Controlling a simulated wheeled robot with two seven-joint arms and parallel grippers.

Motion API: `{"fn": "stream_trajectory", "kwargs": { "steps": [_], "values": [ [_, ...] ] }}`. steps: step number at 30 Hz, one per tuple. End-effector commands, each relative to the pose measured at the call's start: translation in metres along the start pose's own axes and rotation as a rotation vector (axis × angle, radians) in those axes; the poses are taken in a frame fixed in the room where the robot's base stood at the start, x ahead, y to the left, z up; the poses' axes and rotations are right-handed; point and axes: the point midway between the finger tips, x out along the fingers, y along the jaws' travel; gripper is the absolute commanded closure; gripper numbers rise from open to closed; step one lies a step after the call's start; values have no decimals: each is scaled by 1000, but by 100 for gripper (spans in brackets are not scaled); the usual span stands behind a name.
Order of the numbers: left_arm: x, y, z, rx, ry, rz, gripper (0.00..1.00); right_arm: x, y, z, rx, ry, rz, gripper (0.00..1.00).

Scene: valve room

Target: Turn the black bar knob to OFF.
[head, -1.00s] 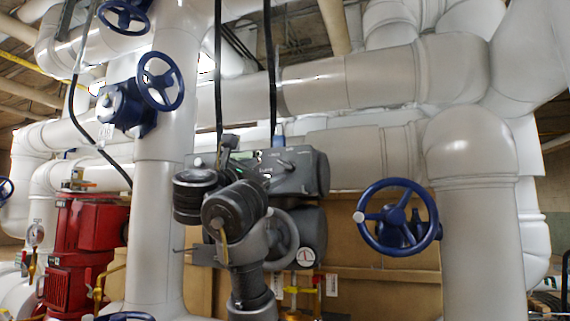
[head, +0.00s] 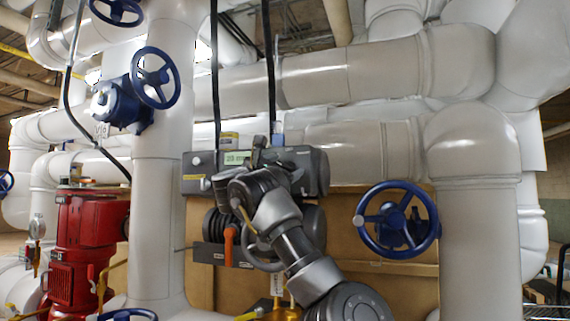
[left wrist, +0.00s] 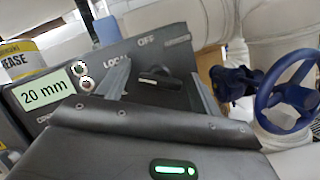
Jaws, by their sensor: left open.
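The black bar knob (left wrist: 155,76) sits on the face of a grey actuator box (left wrist: 140,45), with a small pale mark on it. The words LOCAL and OFF are printed by it; I cannot tell which one it points at. My left gripper (left wrist: 162,84) is open, one finger on each side of the knob; no grip shows. In the head view my left gripper (head: 262,152) is at the front of the grey box (head: 312,168), and the knob is hidden behind it. My right gripper is not in view.
A green display (left wrist: 45,91) reading 20 mm and two round buttons are left of the knob. A grease can (left wrist: 18,60) stands behind the box. A blue handwheel (head: 396,220) is at right, a red pump (head: 85,235) at left. Large white pipes surround the box.

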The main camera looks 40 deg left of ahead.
Motion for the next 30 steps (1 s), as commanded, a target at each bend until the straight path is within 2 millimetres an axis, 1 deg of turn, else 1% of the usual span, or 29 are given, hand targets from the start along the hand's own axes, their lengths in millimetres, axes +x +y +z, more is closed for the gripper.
{"fn": "stream_trajectory", "kwargs": {
  "steps": [3, 11, 12, 22, 30],
  "values": [
    [4, -1, 1, 0, -1, 0, 35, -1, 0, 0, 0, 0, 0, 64],
    [4, -1, 0, 0, -1, 0, 35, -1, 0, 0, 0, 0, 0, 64],
    [4, -1, 0, 0, -1, 0, 36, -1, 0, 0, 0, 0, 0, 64],
    [4, -1, 0, 0, -1, 0, 79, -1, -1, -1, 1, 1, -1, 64],
    [4, -1, -1, 28, -1, -12, 79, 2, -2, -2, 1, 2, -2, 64]
  ]
}}
